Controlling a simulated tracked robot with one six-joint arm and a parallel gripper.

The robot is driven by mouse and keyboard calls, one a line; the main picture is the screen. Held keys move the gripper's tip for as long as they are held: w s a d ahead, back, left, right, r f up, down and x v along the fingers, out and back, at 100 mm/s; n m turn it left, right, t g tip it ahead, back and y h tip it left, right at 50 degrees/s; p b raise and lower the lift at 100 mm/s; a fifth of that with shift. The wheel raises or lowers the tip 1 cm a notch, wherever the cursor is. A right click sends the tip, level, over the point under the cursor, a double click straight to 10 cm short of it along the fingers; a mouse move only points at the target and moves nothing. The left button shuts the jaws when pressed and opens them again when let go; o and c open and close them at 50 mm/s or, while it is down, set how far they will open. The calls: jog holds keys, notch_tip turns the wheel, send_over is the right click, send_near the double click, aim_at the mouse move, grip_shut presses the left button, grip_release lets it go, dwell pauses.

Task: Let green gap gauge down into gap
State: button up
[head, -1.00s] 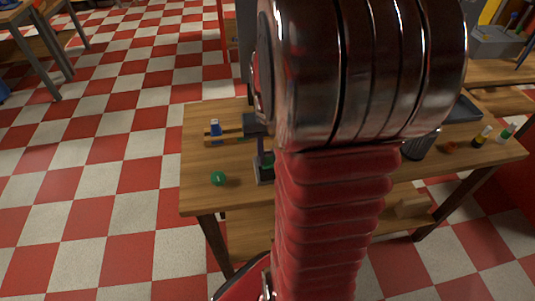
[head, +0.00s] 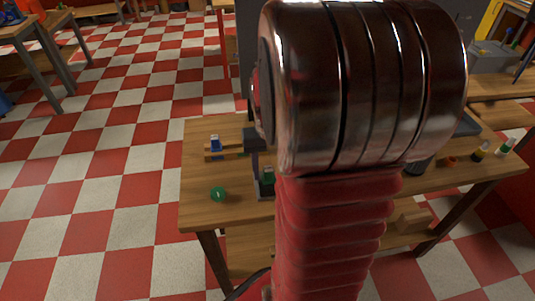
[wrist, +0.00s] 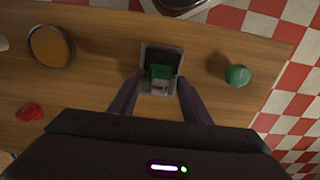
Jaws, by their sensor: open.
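The green gap gauge (wrist: 160,77) with a pale label sits in a grey block with a dark slot (wrist: 162,57) on the wooden table. It also shows small in the head view (head: 267,174), at the left edge of my arm. I cannot tell how deep it is in the gap. My gripper (wrist: 158,86) is open, with one dark finger on each side of the gauge and space visible between fingers and gauge. In the head view my arm hides most of the gripper; a dark finger (head: 256,165) shows beside the gauge.
A blue thing (head: 215,144) stands on a wooden piece near the table's left end.

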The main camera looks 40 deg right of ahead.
notch_tip(320, 180, up, 13)
jog(key=shift+r, duration=0.15)
dwell(0.4)
jog(key=shift+w, duration=0.1)
dwell(0.4)
jog(key=s+a+n+t, duration=0.2)
jog(key=a+n, duration=0.1)
jog(key=a, duration=0.8)
jog(key=s+a+r+n+t, duration=0.1)
jog(key=s+a+n+t, duration=0.1)
jog(key=a, duration=1)
jog(key=shift+a+r+n+t, duration=0.15)
jog(key=shift+a+n+t, duration=0.1)
jog(key=shift+n+t, duration=0.6)
